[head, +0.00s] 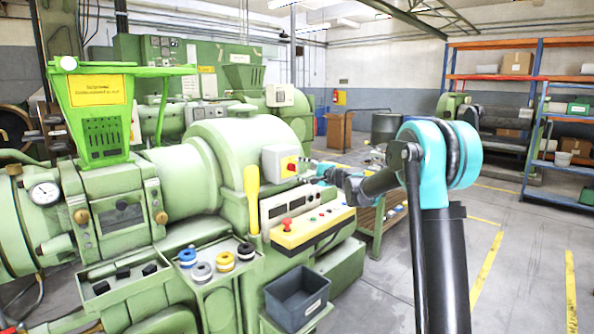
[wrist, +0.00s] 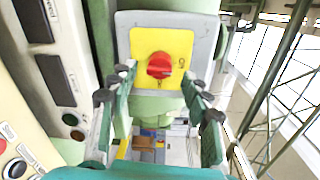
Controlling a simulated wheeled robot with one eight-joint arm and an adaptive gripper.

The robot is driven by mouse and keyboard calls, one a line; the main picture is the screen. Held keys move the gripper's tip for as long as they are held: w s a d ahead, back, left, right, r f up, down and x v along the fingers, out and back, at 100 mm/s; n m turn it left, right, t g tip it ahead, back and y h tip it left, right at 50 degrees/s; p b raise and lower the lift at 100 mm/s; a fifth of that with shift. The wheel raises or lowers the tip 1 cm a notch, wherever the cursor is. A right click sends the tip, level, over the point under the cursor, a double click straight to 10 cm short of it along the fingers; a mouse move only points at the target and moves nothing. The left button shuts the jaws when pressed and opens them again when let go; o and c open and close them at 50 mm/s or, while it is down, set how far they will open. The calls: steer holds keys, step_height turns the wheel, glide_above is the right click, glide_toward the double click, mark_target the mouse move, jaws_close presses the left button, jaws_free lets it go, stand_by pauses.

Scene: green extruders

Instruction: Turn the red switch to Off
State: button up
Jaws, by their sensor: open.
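The red switch (head: 291,166) is a round knob on a yellow plate, on the front of a grey box (head: 274,158) fixed to the green extruder. In the wrist view the red switch (wrist: 159,65) shows between the tips of my open gripper (wrist: 159,76). A dark mark like a 0 stands on the plate to its right.
Below the box is a control panel (head: 309,231) with a red button on yellow. A yellow lever (head: 252,188) stands left of it. A dark bin (head: 297,298) sits under the panel. Open floor (head: 520,260) lies at the right, with shelves behind.

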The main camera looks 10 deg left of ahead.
steer(key=v, duration=0.9)
steer(key=shift+s+d, duration=0.2)
steer(key=shift+s, duration=0.05)
steer(key=s+d+f+n+g+h, duration=0.2)
steer(key=s+d+f+n+h, duration=0.1)
steer(key=s+d+f, duration=0.4)
steer(key=s+d+f+n+g+h, duration=0.2)
steer(key=s+d+f+h, duration=0.4)
steer(key=s+f, duration=0.7)
steer(key=s+d+f+n+g+h, duration=0.2)
steer(key=s+d+f, duration=0.8)
steer(key=s, duration=1.4)
steer(key=f+n+h, duration=0.1)
steer(key=n+h, duration=0.1)
steer(key=shift+d+n+g+h, duration=0.15)
steer(key=shift+n+g+h, duration=0.15)
steer(key=shift+h, duration=0.1)
